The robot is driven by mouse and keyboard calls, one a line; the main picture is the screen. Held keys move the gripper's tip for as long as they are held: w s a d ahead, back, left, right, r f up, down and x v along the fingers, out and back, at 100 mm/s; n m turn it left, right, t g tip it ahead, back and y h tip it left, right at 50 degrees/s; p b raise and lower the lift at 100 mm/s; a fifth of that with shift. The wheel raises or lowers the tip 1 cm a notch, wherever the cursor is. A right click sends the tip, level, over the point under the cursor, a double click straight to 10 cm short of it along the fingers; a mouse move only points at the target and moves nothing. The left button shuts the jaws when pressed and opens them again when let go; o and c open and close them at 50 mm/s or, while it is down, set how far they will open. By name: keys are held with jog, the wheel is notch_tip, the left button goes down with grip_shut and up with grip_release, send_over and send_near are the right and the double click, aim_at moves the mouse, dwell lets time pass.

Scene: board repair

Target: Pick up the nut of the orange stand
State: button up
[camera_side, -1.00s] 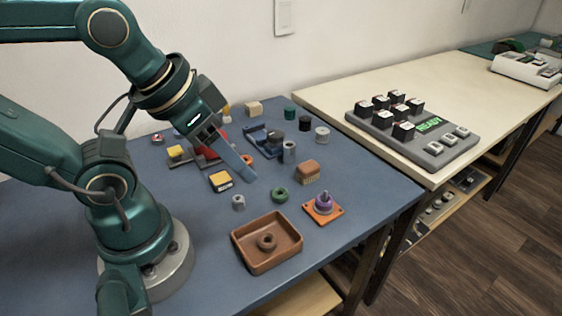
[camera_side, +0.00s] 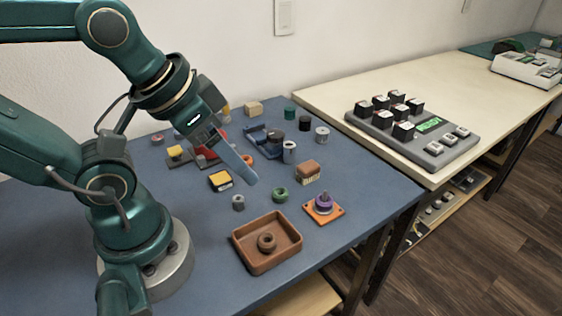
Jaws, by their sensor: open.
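The orange stand (camera_side: 336,214) is a flat square base near the table's right front edge. A purple nut (camera_side: 323,206) sits on it, around a short upright post whose top shows above. My gripper (camera_side: 250,180) is open and empty, above the middle of the blue table, left of the stand and well apart from it. Its fingers point down to the right and overlap in this view, so the gap between them is hard to see.
A brown tray (camera_side: 240,247) with a brown ring (camera_side: 266,242) stands left of the stand. A green ring (camera_side: 280,194), a brown block (camera_side: 307,171), a grey cylinder (camera_side: 238,202) and a yellow-black block (camera_side: 220,181) lie nearby. Several other parts stand farther back.

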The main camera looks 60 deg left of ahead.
jog(key=m+g, duration=0.5)
jog(key=g, duration=0.2)
send_over(242, 198)
jog(key=shift+y, duration=0.3)
notch_tip(242, 198, down, 10)
jog(key=shift+f, duration=0.2)
jog(key=shift+s+a+f, duration=0.1)
jog(key=shift+s+f, duration=0.05)
jog(key=shift+f, duration=0.95)
jog(key=shift+s+a+f, duration=0.1)
jog(key=shift+f, duration=1)
grip_shut()
